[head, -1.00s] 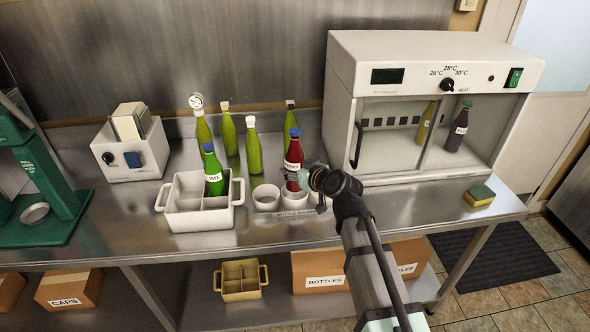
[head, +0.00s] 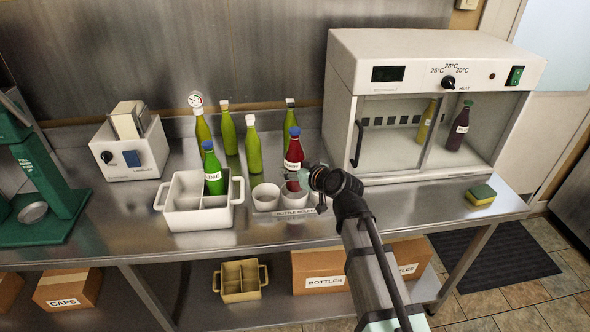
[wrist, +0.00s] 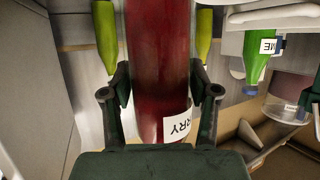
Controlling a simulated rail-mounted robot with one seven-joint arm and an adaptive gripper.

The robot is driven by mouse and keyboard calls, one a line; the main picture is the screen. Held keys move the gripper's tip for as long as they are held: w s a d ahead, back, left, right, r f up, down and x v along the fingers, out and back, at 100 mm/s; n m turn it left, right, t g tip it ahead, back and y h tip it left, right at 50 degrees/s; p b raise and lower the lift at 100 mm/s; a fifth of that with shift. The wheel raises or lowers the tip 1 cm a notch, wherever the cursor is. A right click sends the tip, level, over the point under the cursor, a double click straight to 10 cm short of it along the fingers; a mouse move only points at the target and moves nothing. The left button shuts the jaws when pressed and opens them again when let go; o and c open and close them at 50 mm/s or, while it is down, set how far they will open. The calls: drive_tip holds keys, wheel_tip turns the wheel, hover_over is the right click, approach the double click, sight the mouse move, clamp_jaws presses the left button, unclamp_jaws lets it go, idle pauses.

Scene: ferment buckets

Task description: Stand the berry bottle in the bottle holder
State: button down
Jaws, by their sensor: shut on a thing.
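The berry bottle (head: 293,153) is dark red with a blue cap and a white label. It stands close to upright at the right cup of the bottle holder (head: 296,212), which has two white cups on the table's front part. My gripper (head: 299,179) is at the bottle's lower part, from the right. In the wrist view the berry bottle (wrist: 156,65) fills the space between the two fingers of my gripper (wrist: 160,95), which is shut on it. The bottle's base is hidden by the cup rim and gripper, so I cannot tell if it rests on the cup floor.
The holder's left cup (head: 266,197) is empty. A white crate (head: 199,218) holding a green lime bottle (head: 213,170) stands to the left. Several green bottles stand behind. An incubator (head: 430,75) with two bottles inside and a sponge (head: 481,194) are to the right.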

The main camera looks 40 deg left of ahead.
sight(295, 183)
drive_tip(key=shift+f+b, duration=1.1)
drive_tip(key=shift+b, duration=0.15)
idle(0.4)
drive_tip(key=shift+f+b, duration=0.35)
drive_tip(key=shift+f+b, duration=0.7)
drive_tip(key=shift+f+b, duration=0.5)
drive_tip(key=shift+b, duration=0.55)
idle(0.8)
drive_tip(key=shift+c, duration=1.1)
unclamp_jaws()
drive_tip(key=v, duration=1.2)
